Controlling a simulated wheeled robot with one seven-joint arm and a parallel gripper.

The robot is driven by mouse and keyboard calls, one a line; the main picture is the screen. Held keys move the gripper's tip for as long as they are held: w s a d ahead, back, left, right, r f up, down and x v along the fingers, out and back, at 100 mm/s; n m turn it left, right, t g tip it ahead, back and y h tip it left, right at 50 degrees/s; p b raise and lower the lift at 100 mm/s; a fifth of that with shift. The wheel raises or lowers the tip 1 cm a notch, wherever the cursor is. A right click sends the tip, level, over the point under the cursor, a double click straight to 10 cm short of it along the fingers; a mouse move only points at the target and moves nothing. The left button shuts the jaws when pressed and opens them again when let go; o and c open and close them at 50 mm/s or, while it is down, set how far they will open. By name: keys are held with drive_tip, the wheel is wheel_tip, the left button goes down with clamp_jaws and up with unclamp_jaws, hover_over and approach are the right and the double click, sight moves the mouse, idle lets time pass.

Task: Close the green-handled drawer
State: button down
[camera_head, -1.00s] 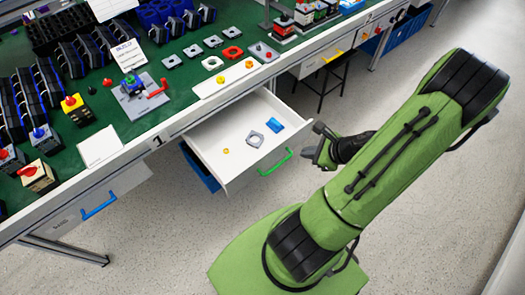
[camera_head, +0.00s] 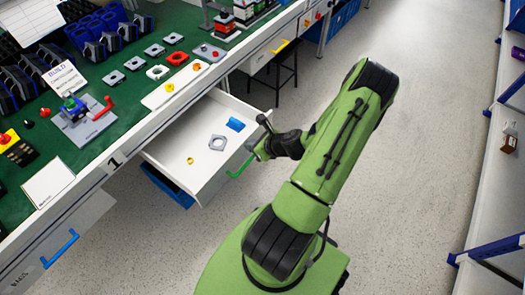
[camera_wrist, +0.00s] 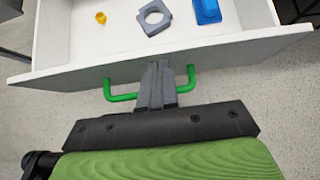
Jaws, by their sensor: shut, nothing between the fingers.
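The white drawer (camera_head: 180,175) stands pulled out from under the workbench. Its green handle (camera_head: 240,167) is on the front panel, and the handle also shows in the wrist view (camera_wrist: 122,97). A grey ring-shaped part, a blue part and a small yellow ring lie inside the drawer. My gripper (camera_head: 262,135) is at the drawer front, by the handle's upper end. In the wrist view my gripper's fingers (camera_wrist: 158,80) are shut and empty, overlapping the middle of the handle against the front panel. I cannot tell whether they touch the panel.
The green-topped workbench (camera_head: 120,125) holds several switch parts along its edge. A blue-handled drawer (camera_head: 62,248) is at lower left. A blue bin (camera_head: 170,188) is below the open drawer. A dark stool (camera_head: 285,75) stands behind. Open floor lies to the right.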

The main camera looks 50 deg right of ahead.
drive_tip(key=shift+w, duration=0.3)
